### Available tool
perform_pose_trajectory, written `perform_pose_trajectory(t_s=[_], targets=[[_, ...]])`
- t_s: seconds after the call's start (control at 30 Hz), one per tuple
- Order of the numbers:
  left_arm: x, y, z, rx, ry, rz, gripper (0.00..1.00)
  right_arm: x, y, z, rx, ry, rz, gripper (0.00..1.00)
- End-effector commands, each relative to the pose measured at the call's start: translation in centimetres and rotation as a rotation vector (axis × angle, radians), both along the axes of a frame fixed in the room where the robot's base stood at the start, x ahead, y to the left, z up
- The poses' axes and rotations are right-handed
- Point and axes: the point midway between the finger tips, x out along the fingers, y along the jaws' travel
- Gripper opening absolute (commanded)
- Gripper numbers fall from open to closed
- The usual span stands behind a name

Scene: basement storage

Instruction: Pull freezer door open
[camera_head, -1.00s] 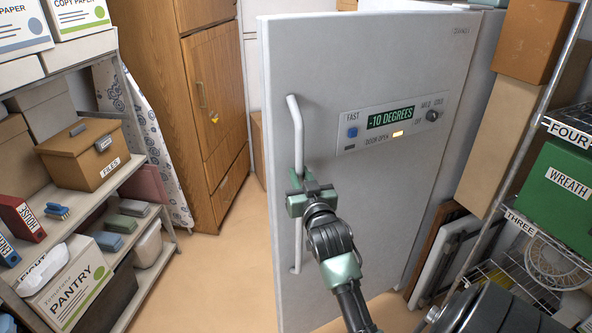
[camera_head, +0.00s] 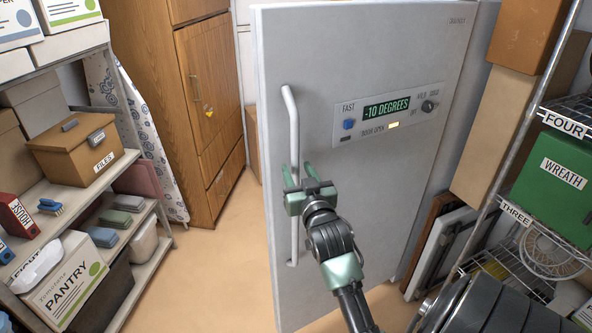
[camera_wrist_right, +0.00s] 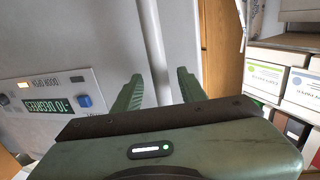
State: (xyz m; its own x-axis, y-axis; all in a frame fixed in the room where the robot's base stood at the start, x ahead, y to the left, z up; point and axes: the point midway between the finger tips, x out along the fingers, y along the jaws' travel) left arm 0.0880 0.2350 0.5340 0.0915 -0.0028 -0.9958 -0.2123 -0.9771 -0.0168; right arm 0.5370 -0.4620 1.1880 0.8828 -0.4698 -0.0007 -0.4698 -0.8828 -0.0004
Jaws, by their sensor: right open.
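The freezer door (camera_head: 400,190) is a large pale grey panel in the middle of the head view. Its long white vertical bar handle (camera_head: 289,105) is near the door's left edge. A control panel (camera_head: 425,92) reads "-10 DEGREES", and a yellow light is lit by its "DOOR OPEN" label. My right gripper (camera_head: 302,172) is open at the handle's middle. In the wrist view the handle (camera_wrist_right: 152,45) runs between the two spread green fingers (camera_wrist_right: 160,92). I cannot tell whether either finger touches it. My left gripper is not in view.
A wooden cabinet (camera_head: 208,100) stands behind at left. A shelf with boxes, including a PANTRY box (camera_head: 70,285), lines the left side. Picture frames (camera_head: 440,245) and a wire rack with a green WREATH box (camera_head: 555,180) are at right. Floor (camera_head: 215,265) left of the door is clear.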

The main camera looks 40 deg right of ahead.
Motion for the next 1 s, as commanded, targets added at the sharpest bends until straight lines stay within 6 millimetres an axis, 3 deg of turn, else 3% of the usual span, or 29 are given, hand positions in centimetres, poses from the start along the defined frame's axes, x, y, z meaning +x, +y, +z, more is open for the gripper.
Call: perform_pose_trajectory(t_s=[0.2, 0.33, 1.0], targets=[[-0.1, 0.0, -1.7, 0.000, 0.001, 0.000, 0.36, -3.4, 1.7, -0.4, 0.000, 0.001, 0.000, 0.41], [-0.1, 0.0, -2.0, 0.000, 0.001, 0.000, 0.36, -4.6, 2.4, -0.2, -0.001, 0.000, 0.000, 0.41], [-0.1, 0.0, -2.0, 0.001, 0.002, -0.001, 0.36, -4.9, 2.6, -0.2, 0.001, 0.003, 0.001, 0.41]])
